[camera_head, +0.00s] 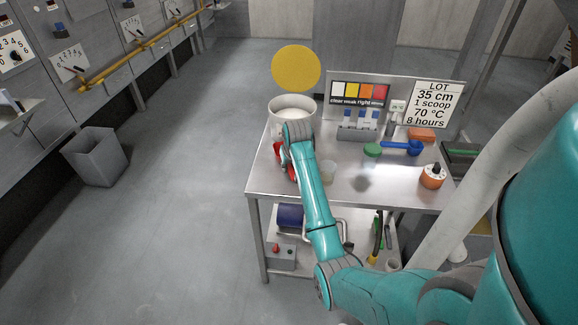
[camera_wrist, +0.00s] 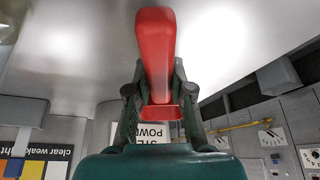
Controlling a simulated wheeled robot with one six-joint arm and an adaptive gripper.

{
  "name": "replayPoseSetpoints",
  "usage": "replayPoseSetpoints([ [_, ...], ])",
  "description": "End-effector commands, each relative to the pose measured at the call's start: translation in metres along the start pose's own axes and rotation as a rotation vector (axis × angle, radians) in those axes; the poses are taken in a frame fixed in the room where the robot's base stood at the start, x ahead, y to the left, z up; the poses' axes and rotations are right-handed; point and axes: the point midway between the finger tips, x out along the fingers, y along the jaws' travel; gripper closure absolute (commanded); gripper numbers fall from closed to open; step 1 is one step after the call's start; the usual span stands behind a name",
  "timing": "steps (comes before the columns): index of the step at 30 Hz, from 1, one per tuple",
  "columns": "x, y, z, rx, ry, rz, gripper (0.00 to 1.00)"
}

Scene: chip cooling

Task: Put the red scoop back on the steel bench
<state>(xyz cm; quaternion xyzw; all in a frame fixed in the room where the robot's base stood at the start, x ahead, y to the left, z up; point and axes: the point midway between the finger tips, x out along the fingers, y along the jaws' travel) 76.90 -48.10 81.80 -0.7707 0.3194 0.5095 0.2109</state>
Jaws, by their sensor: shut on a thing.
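The red scoop (camera_wrist: 158,50) is held between the dark fingers of my gripper (camera_wrist: 154,75) in the wrist view. In the head view, bits of red scoop (camera_head: 277,149) show at the left of my wrist, and my arm hides the rest. The steel bench (camera_head: 345,187) stands ahead of me, and my gripper is over its left part, near the white tub (camera_head: 291,104). The bench top also shows as a grey surface in the wrist view (camera_wrist: 75,50). I cannot tell whether the scoop touches the bench.
A clear beaker (camera_head: 328,171) stands just right of my arm. A blue scoop (camera_head: 402,148), a green round thing (camera_head: 372,150), a grey rack (camera_head: 357,130) and an orange-and-white timer (camera_head: 433,176) are further right. The bench's front middle is clear. A grey bin (camera_head: 97,157) stands on the floor.

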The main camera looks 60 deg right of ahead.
Motion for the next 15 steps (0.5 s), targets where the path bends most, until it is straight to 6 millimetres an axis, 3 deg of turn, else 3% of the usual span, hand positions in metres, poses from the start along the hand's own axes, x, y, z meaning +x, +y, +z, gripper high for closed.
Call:
replayPoseSetpoints([
  [4, 0.0028, 0.0000, 0.0011, 0.000, 0.000, 0.000, 1.00],
  [5, 0.0025, 0.0000, 0.0009, 0.000, 0.000, 0.000, 0.71],
  [7, 0.0023, 0.0000, 0.0009, 0.000, 0.000, 0.000, 0.54],
  [15, 0.0021, 0.0000, 0.0008, 0.000, 0.000, 0.000, 0.54],
])
